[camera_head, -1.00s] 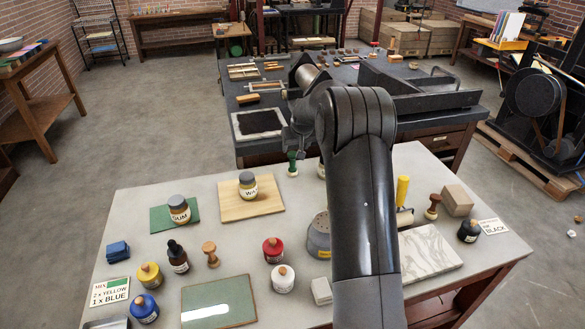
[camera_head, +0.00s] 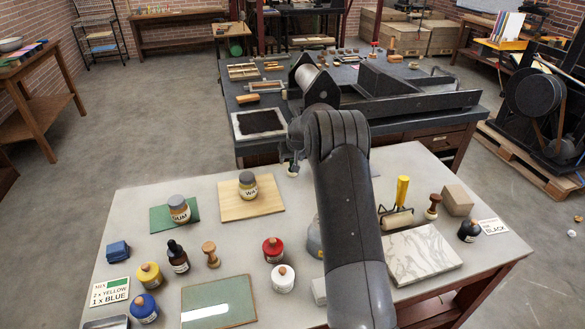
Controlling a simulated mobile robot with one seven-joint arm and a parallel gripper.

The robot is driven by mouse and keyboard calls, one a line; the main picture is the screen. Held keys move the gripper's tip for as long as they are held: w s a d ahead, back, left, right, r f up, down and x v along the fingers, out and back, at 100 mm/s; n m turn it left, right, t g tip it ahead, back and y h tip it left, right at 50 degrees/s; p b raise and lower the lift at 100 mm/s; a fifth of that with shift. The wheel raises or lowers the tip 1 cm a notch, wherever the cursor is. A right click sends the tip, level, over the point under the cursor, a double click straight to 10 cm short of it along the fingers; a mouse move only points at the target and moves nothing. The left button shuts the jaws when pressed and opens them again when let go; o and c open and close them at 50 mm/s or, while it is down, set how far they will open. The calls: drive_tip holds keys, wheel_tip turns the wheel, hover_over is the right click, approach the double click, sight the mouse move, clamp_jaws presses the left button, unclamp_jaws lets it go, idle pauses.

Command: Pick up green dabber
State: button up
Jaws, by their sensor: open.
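My gripper (camera_head: 295,153) is at the back edge of the pale table (camera_head: 330,170), low and pointing down, partly hidden by my arm. It is open. A small dabber with a pale base (camera_head: 292,172) stands there, directly at the gripper's fingers. Its green handle, seen a second ago, is now covered by the gripper. Whether the fingers are around the handle or just above it, I cannot tell.
A jar on a wooden board (camera_head: 265,208) stands left of the gripper. A marble slab (camera_head: 424,254) and a yellow-handled roller (camera_head: 401,195) lie to the right. The dark press table (camera_head: 290,120) stands just behind. Several bottles and dabbers fill the front left.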

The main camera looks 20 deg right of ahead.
drive_tip(key=shift+c, duration=0.3)
drive_tip(key=c, duration=1)
drive_tip(key=shift+c, duration=0.2)
